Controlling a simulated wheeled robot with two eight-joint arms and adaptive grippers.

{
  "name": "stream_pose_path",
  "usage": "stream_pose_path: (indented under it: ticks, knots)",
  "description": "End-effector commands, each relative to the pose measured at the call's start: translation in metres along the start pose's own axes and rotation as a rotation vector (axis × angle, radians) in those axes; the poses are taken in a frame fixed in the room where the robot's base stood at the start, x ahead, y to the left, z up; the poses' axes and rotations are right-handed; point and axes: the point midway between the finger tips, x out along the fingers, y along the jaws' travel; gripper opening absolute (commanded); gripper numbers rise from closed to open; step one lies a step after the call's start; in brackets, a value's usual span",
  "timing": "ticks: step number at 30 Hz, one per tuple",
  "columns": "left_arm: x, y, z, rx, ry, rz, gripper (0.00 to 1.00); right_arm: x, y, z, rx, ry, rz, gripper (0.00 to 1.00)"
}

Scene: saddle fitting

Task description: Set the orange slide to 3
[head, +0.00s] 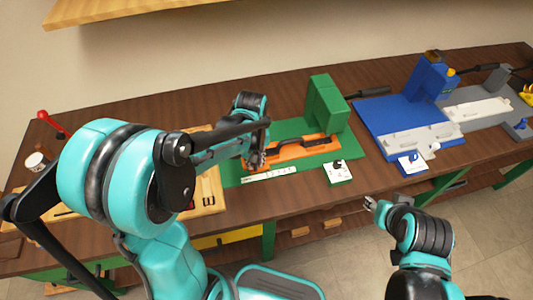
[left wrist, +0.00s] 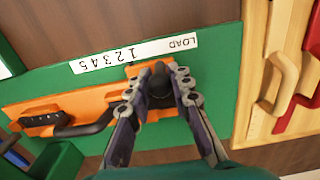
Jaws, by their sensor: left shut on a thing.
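The orange slide (head: 310,147) lies on a green base plate (head: 236,176) in the head view, with a black handle along it. In the left wrist view the orange slide (left wrist: 85,103) runs beside a white scale strip (left wrist: 135,53) marked LOAD and 1 to 5. An orange tab (left wrist: 136,70) meets the strip near the 1. My left gripper (head: 257,160) is at the slide's left end. In the left wrist view my left gripper (left wrist: 157,84) is shut on a black knob (left wrist: 159,84) there. My right gripper (head: 371,203) is away from the slide, its jaws too small to judge.
A green block (head: 326,103) stands behind the slide. A blue fixture (head: 398,118) with grey parts is to the right. A small white card (head: 338,172) lies in front. A wooden tray (left wrist: 274,75) with a red handle (left wrist: 306,95) borders the green plate.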

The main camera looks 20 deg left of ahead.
Motion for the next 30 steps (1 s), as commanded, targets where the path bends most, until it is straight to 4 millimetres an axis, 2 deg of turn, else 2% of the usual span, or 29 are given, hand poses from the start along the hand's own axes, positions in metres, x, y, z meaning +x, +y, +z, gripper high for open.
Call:
stream_pose_path:
  ticks: [25,30]
  knots:
    - [-0.001,0.037,-0.001,0.001,0.002,0.002,0.04,0.002,0.000,0.002,0.000,0.000,0.000,0.40]
    - [-0.001,0.039,-0.001,-0.001,0.002,0.002,0.04,0.002,0.000,0.002,0.000,0.000,0.000,0.40]
